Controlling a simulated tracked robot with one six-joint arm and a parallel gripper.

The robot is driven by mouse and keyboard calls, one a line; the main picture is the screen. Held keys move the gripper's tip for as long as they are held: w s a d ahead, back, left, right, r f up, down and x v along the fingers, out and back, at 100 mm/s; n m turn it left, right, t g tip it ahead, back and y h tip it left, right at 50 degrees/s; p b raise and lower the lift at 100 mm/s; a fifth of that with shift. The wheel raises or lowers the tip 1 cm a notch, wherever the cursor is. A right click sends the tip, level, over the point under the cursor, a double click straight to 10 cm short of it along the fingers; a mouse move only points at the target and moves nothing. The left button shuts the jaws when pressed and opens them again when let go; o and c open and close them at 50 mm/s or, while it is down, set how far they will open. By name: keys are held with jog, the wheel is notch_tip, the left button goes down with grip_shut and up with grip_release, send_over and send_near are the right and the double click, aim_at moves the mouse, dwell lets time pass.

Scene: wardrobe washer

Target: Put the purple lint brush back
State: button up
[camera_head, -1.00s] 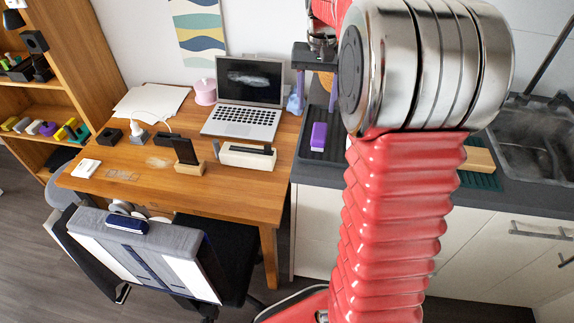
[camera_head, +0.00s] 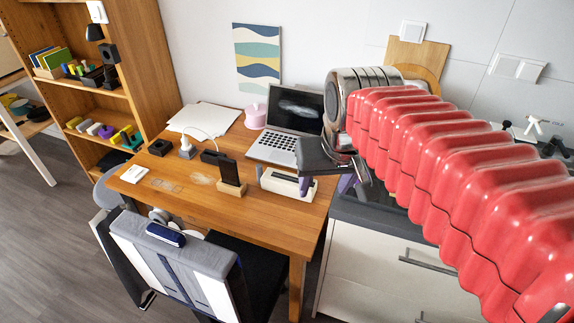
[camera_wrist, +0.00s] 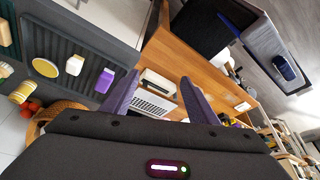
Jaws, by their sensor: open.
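A small purple block-shaped item (camera_wrist: 104,80) with a pale edge, which looks like the lint brush, stands on the dark ribbed tray (camera_wrist: 62,50) in the wrist view. In the head view my arm hides that spot. My gripper (camera_head: 325,184) is open and empty, pointing down near the desk's right end and the counter. In the wrist view its two purple-grey fingers (camera_wrist: 160,80) are apart, with the laptop keyboard visible between them. The purple item is apart from the fingers, to their left. A dark blue oblong item (camera_head: 166,234) lies on the grey chair back; I cannot tell what it is.
The wooden desk (camera_head: 200,205) holds a laptop (camera_head: 285,120), a pink pot (camera_head: 256,116), a phone stand (camera_head: 231,180) and a white-and-black device (camera_head: 285,184). The chair (camera_head: 195,262) stands before it. A wooden shelf (camera_head: 120,62) at left holds small coloured items. Open floor lies at lower left.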

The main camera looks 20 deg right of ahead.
jog(key=s+a+f+n+t, duration=0.1)
jog(key=s+a+f, duration=0.2)
jog(key=s, duration=0.3)
jog(key=shift+s+a+f+n+y, duration=0.15)
jog(key=shift+s+a+n+y, duration=0.15)
jog(key=shift+a+n, duration=0.15)
